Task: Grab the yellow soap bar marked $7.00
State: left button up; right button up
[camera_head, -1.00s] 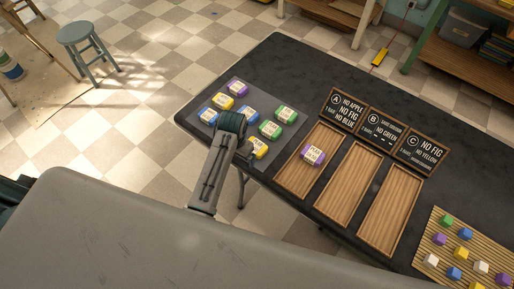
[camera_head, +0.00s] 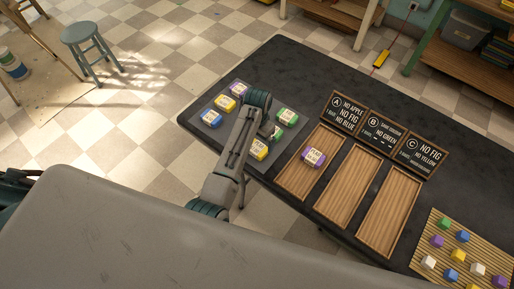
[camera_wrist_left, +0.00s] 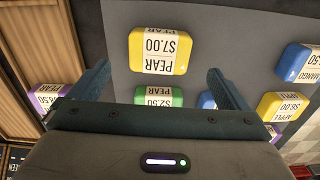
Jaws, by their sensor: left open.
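The yellow soap bar (camera_head: 259,150) lies on the grey mat at the near side of the dark table, by the tray under sign A. In the left wrist view the yellow soap (camera_wrist_left: 159,40) has a white label reading PEAR $7.00. My left gripper (camera_wrist_left: 158,78) is open and empty; its fingers stand wide apart, and the bar shows beyond them, apart from both. In the head view my left wrist (camera_head: 258,98) is over the mat, and the fingers are mostly hidden. My right gripper is not in view.
A green soap (camera_wrist_left: 160,95) marked $2.50 shows between the fingers; another yellow soap (camera_wrist_left: 283,106) reads APPLE $6.00. Blue (camera_head: 211,117), green (camera_head: 287,116) and purple (camera_head: 237,88) soaps share the mat. A purple soap (camera_head: 313,157) lies in the tray (camera_head: 296,183) under sign A (camera_head: 344,112).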

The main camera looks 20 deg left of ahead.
aim_at(257, 147)
pick_arm(q)
jog(key=shift+s+f+p, duration=0.1)
jog(key=shift+f+p, duration=0.2)
jog(key=shift+f, duration=0.1)
notch_tip(257, 147, down, 4)
jog(key=shift+s+r+p, duration=0.1)
jog(key=shift+r+p, duration=0.15)
jog(key=shift+p, duration=0.35)
jog(key=shift+f, duration=0.45)
jog(key=c, duration=1.1)
jog(key=shift+r, duration=0.1)
